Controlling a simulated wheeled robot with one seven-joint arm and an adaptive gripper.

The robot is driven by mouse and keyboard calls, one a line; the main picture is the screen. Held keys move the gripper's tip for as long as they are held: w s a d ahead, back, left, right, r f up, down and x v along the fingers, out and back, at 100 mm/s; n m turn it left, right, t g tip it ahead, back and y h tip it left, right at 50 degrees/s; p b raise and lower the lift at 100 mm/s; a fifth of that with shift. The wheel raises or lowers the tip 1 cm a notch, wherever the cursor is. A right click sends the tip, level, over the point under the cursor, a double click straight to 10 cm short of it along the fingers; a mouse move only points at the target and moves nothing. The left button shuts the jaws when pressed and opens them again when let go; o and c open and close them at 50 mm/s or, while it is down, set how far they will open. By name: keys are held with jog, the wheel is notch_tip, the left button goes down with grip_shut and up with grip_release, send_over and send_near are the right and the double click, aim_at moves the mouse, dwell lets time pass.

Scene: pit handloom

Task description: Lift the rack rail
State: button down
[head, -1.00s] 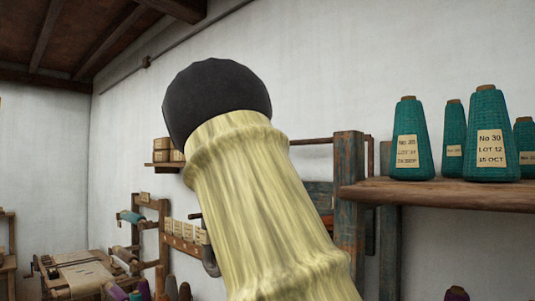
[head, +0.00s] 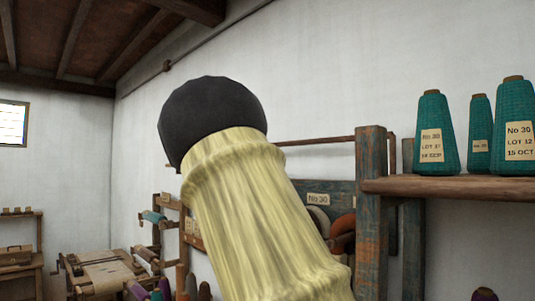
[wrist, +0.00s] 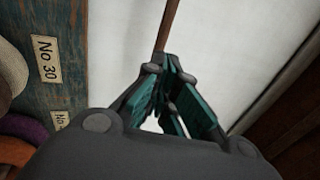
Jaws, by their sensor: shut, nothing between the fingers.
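The rack rail (head: 325,141) looks to be a thin brown bar that runs left from the top of a weathered blue-brown post in the head view. My arm hides its left part. In the wrist view a brown bar (wrist: 167,25), which looks like the same rail, runs down from the top edge to just beyond my fingertips. My gripper (wrist: 172,75) shows there with its fingers together and nothing between them. Whether the fingertips touch the bar, I cannot tell. My gripper does not show in the head view, where my yellow-sleeved arm fills the middle.
The post (head: 371,210) stands right of my arm. A wooden shelf (head: 450,187) with teal yarn cones (head: 434,135) is beside it. A board with a "No 30" label (head: 318,199) and rolls hang below the rail. A loom-like bench (head: 105,272) stands lower left.

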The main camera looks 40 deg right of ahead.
aim_at(292, 144)
jog(key=p+x, duration=0.7)
jog(key=x, duration=0.4)
jog(key=shift+d+r, duration=0.15)
